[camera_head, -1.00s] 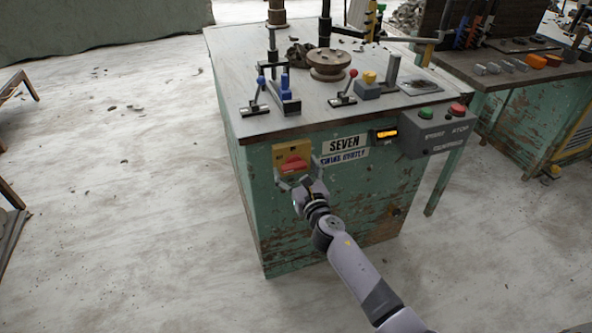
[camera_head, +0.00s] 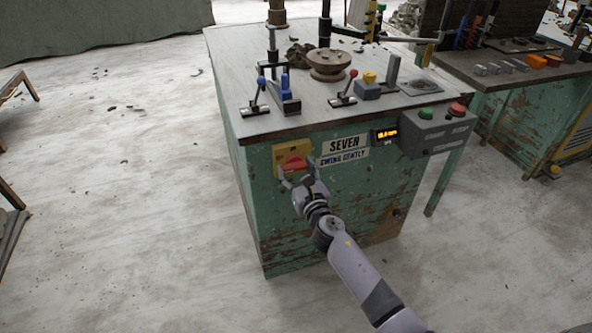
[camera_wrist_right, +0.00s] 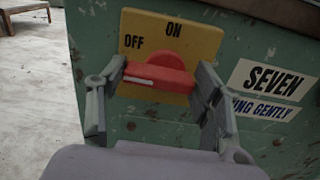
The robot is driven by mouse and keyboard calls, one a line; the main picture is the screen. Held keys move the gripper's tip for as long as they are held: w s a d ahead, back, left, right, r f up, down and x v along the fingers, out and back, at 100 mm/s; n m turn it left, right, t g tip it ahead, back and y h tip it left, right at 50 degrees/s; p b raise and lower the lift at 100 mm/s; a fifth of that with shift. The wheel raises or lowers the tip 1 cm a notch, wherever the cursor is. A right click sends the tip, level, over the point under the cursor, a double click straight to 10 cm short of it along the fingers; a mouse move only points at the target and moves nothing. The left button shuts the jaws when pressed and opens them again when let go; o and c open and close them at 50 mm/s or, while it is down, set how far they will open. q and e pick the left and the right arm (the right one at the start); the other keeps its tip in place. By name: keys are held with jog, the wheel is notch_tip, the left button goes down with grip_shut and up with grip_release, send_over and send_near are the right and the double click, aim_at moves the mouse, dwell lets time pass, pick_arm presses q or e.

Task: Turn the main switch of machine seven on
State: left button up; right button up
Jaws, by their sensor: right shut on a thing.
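The main switch is a red rotary knob (camera_head: 295,164) on a yellow plate (camera_head: 280,156) on the green front of the machine labelled SEVEN. In the right wrist view the plate (camera_wrist_right: 206,45) reads OFF at left and ON at top. The red handle (camera_wrist_right: 165,72) lies nearly level, with its white mark at the left end, on the OFF side. My right gripper (camera_head: 297,180) is at the switch, its fingers on either side of the handle and shut on it. My left gripper does not show.
A lit amber display (camera_head: 384,134) and a grey box (camera_head: 437,134) with green and red buttons sit right of the switch. Levers and a round wooden piece (camera_head: 330,63) stand on the machine top (camera_head: 232,60).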

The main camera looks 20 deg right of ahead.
jog(key=m, duration=0.4)
jog(key=shift+d, duration=0.1)
jog(key=m, duration=0.5)
jog(key=shift+d+r+m+b, duration=0.15)
jog(key=shift+m+b, duration=0.2)
jog(key=shift+m, duration=0.05)
jog(key=m, duration=0.4)
jog(key=shift+d, duration=0.15)
jog(key=m, duration=0.2)
jog(key=shift+m, duration=0.4)
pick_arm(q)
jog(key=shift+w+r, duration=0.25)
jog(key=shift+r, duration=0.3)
pick_arm(e)
jog(key=shift+d+m, duration=0.1)
jog(key=shift+m, duration=0.3)
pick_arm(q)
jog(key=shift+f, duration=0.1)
pick_arm(e)
jog(key=o, duration=1.1)
jog(key=shift+o, duration=0.3)
